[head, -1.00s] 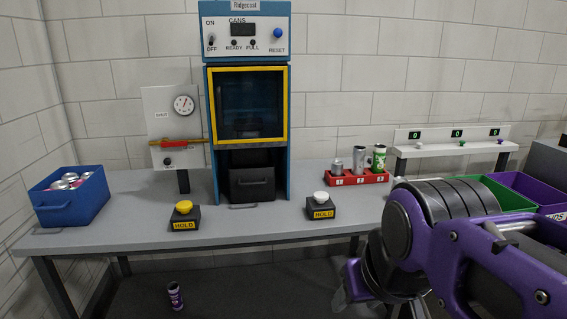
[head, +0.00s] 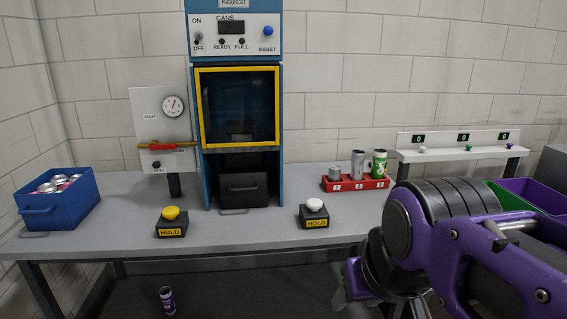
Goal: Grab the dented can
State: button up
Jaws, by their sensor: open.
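No can shows a clear dent at this size, so I cannot tell which one is the dented can. A dark purple can (head: 167,301) stands on the floor below the table. A red rack (head: 340,187) on the table holds a short grey can (head: 332,173), a taller grey can (head: 358,164) and a green-and-white can (head: 379,163). A blue bin (head: 66,209) at the left holds several silver-topped cans (head: 47,187). My gripper (head: 345,291) is at the lower right, partly hidden by my arm, open and apart from all the cans.
A blue-and-yellow machine (head: 197,140) stands mid-table with a dark drawer (head: 244,190). Yellow (head: 171,214) and white (head: 315,206) hold buttons stand in front. A gauge panel (head: 150,110) is at left. Green and purple bins (head: 525,188) are at right. The table front (head: 100,240) is clear.

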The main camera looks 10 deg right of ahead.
aim_at(357, 157)
jog(key=i+l, duration=0.15)
jog(key=l, duration=0.15)
jog(key=i+l+u, duration=0.1)
jog(key=i+l, duration=0.25)
jog(key=l, duration=0.3)
jog(key=i+l+u, duration=0.1)
jog(key=l, duration=0.2)
jog(key=i+l, duration=0.2)
jog(key=l, duration=0.15)
jog(key=u, duration=0.05)
